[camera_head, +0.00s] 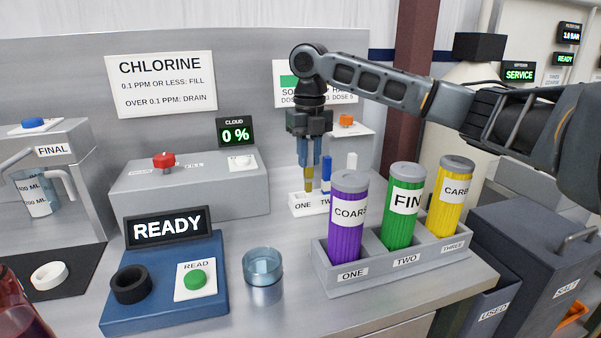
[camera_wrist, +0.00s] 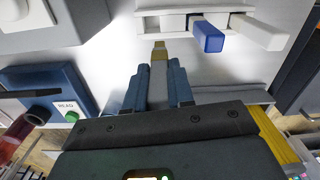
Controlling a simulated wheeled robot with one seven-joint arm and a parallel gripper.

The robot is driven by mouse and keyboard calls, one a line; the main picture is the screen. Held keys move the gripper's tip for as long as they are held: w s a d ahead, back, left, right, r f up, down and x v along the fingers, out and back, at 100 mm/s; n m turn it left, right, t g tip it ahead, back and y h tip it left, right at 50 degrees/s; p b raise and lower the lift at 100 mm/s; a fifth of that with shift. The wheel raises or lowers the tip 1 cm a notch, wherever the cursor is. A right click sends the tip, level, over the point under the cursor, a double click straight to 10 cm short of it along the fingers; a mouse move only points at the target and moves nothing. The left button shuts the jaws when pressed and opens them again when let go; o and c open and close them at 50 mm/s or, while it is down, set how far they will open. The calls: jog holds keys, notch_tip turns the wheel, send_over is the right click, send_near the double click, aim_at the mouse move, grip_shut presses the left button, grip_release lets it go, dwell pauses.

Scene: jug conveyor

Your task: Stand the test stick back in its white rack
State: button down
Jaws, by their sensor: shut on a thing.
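My gripper (camera_head: 310,158) points down and is shut on the test stick, whose yellow part (camera_head: 309,180) shows below the fingers. In the wrist view the stick's yellow end (camera_wrist: 160,48) sticks out past my fingers (camera_wrist: 160,88). The white rack (camera_head: 298,209) stands on the counter below, with labels ONE and part of TWO showing. The stick is upright, its lower end near the rack's ONE end; I cannot tell whether it touches the rack. The rack (camera_wrist: 150,21) also shows in the wrist view, with a blue stick (camera_wrist: 208,38) and a white stick (camera_wrist: 258,32) standing in it.
A holder (camera_head: 345,281) with purple, green and yellow cylinders stands right of and in front of the rack. A glass cup (camera_head: 262,266) and a blue READY device (camera_head: 165,300) are at front left. A grey box (camera_head: 190,195) with a red knob stands left of the rack.

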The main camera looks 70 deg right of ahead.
notch_tip(320, 180, down, 6)
jog(key=w+d, duration=0.1)
jog(key=w, duration=0.1)
jog(key=shift+w+r+p, duration=0.15)
jog(key=shift+w+p, duration=0.15)
jog(key=shift+p, duration=0.1)
jog(key=shift+d, duration=0.1)
jog(key=c, duration=1)
grip_release()
notch_tip(320, 180, up, 12)
jog(key=shift+r+b, duration=0.1)
jog(key=shift+b, duration=0.5)
